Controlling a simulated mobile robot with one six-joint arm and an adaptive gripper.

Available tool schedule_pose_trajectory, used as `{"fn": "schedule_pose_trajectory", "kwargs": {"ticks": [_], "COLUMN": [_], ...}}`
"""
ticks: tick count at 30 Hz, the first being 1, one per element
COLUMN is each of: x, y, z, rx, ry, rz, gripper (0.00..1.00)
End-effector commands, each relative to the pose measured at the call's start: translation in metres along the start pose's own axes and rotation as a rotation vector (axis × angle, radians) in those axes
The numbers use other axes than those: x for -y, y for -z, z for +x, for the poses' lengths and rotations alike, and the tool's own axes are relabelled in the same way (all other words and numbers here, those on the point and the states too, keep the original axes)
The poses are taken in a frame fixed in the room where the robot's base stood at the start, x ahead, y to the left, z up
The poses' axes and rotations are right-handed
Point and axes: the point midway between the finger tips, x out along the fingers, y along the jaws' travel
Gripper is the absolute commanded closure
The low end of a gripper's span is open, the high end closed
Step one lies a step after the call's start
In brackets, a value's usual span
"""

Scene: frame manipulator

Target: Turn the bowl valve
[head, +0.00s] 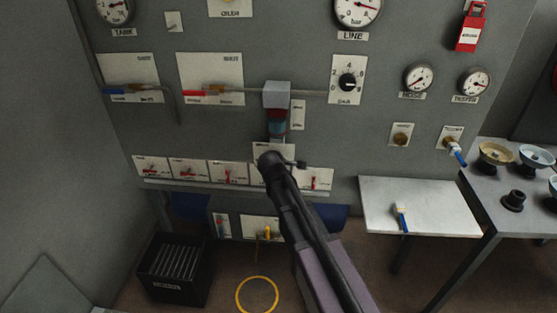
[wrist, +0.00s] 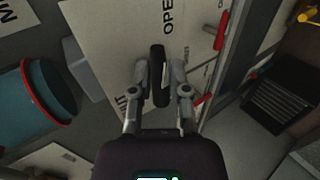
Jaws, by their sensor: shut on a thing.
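In the wrist view my gripper (wrist: 159,88) has its two fingers closed on either side of a black valve handle (wrist: 159,62). The handle stands out from a pale plate (wrist: 112,45) lettered "OPEN", with a partly covered word ending in "UT". A teal bowl with a red rim (wrist: 38,92) is at the left of that view. In the head view the red and blue bowl (head: 277,127) hangs under a grey block on the panel. The valve plate (head: 268,150) is just below it. My arm hides the handle and fingertips there.
A row of red-handled valves (head: 188,168) flanks the plate along the panel's lower edge. A yellow-handled valve (head: 267,232) is below. A black crate (head: 178,268) is on the floor. A white shelf (head: 430,215) and a grey table (head: 480,225) are at the right.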

Motion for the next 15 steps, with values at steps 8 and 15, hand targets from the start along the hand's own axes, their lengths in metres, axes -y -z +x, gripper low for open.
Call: {"fn": "schedule_pose_trajectory", "kwargs": {"ticks": [8,15], "x": [0.0025,0.0012], "y": [-0.002,-0.0014], "z": [-0.0015,-0.0005], "rx": [0.004,0.004], "ry": [0.006,0.004], "rz": [0.002,0.001], "gripper": [0.42,0.42]}}
